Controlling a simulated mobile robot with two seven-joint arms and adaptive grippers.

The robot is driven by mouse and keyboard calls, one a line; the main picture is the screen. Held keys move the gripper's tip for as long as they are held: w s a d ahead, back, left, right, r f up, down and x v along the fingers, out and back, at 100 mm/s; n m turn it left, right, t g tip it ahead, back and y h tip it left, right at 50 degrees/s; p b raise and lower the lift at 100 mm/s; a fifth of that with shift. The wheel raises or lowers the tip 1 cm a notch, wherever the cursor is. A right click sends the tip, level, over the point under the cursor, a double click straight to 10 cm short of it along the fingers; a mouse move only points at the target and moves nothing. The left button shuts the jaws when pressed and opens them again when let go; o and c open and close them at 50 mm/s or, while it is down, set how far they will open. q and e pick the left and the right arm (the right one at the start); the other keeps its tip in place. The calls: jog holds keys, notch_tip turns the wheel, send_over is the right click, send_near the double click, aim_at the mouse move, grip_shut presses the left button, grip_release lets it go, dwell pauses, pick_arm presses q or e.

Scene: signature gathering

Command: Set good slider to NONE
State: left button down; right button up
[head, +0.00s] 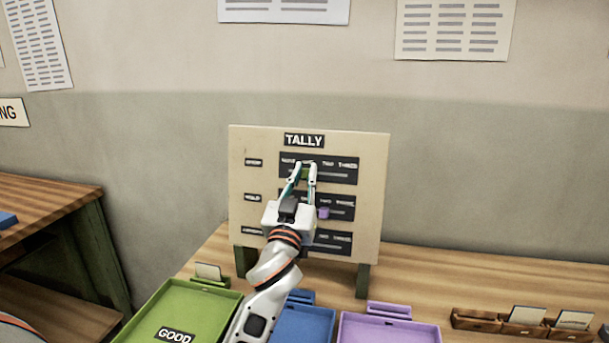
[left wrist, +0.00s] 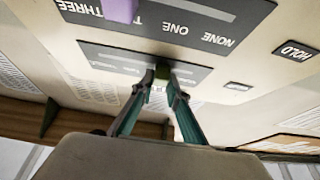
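The TALLY board (head: 372,215) stands upright on the table with three dark slider rows. The good slider, a green knob (head: 305,174), is on the top row, left of its middle and around the ONE mark; my gripper partly hides the labels. The green knob (left wrist: 162,72) also shows between my fingertips in the left wrist view. My left gripper (head: 305,168) reaches up to the top row with its fingers closed on the knob's two sides. A purple knob (head: 323,213) sits on the HOLD row and shows in the left wrist view (left wrist: 120,8). My right gripper is not in view.
Below the board are a green GOOD tray (head: 150,312), a blue tray (head: 331,318) and a purple tray (head: 346,325). Wooden card holders (head: 475,319) stand at the right. My arm and gripper cover parts of the lower rows.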

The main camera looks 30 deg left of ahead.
aim_at(287, 160)
pick_arm(q)
jog(key=shift+s+a+r, duration=0.1)
jog(key=shift+a+r, duration=0.05)
jog(key=shift+a, duration=0.25)
jog(key=a+p, duration=0.1)
jog(key=a, duration=0.1)
jog(key=s+a+p, duration=0.1)
jog(key=a, duration=0.1)
jog(key=shift+r+p, duration=0.1)
jog(key=shift+p, duration=0.2)
jog(key=shift+s+a, duration=0.1)
jog(key=shift+a, duration=0.05)
jog(key=c, duration=2.1)
grip_release()
jog(key=shift+o, duration=0.7)
jog(key=shift+a+f, duration=0.15)
jog(key=shift+f, duration=0.05)
